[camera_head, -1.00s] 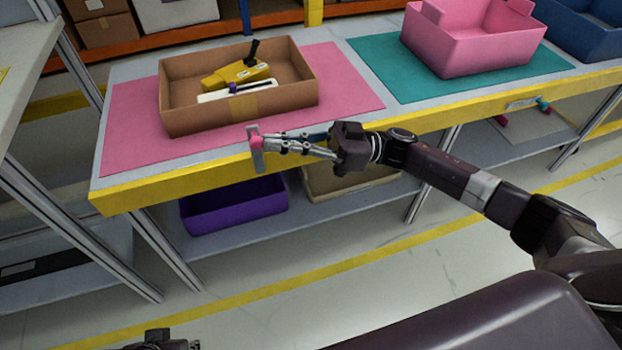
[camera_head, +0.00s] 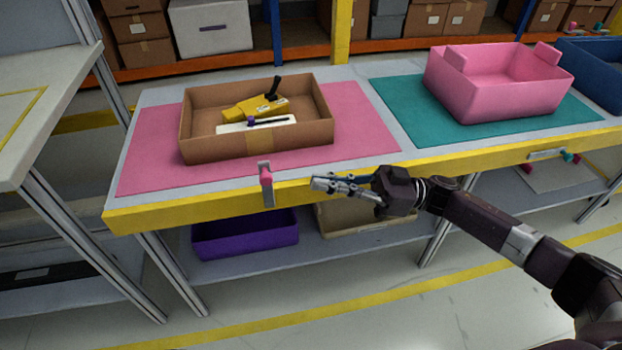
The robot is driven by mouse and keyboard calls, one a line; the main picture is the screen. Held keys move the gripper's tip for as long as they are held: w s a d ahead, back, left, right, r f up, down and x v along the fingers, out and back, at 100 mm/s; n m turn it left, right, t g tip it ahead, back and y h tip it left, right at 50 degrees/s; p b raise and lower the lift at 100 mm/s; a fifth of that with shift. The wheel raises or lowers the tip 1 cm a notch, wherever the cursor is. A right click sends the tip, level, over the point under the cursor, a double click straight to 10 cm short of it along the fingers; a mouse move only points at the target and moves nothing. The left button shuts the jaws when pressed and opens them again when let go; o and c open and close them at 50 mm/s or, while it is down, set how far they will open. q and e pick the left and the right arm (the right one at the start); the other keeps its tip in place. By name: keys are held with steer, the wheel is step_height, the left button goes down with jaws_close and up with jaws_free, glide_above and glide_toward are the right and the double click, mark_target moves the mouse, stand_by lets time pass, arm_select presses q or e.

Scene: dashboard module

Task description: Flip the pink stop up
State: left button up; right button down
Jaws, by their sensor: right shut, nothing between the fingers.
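The pink stop (camera_head: 267,179) is a grey plate with a pink piece, mounted at the yellow front edge of the workbench. Its plate stands roughly upright in the picture, with the upper end above the yellow edge. My right gripper (camera_head: 316,184) is just to the right of the stop, clear of it, in front of the yellow edge. Its fingers are shut and point left, with nothing between them. My left gripper is out of view.
A cardboard box (camera_head: 211,147) with yellow and white tools stands on a pink mat (camera_head: 362,130). A pink bin (camera_head: 489,92) stands on a teal mat (camera_head: 408,96). A similar stop (camera_head: 546,153) with a teal knob sits along the edge at right. Bins lie on the shelf below.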

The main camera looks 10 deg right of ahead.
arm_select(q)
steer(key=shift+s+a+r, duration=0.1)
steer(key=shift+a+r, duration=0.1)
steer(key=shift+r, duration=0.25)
arm_select(e)
steer(key=d, duration=0.6)
steer(key=shift+s+d+f, duration=0.4)
steer(key=shift+f, duration=0.05)
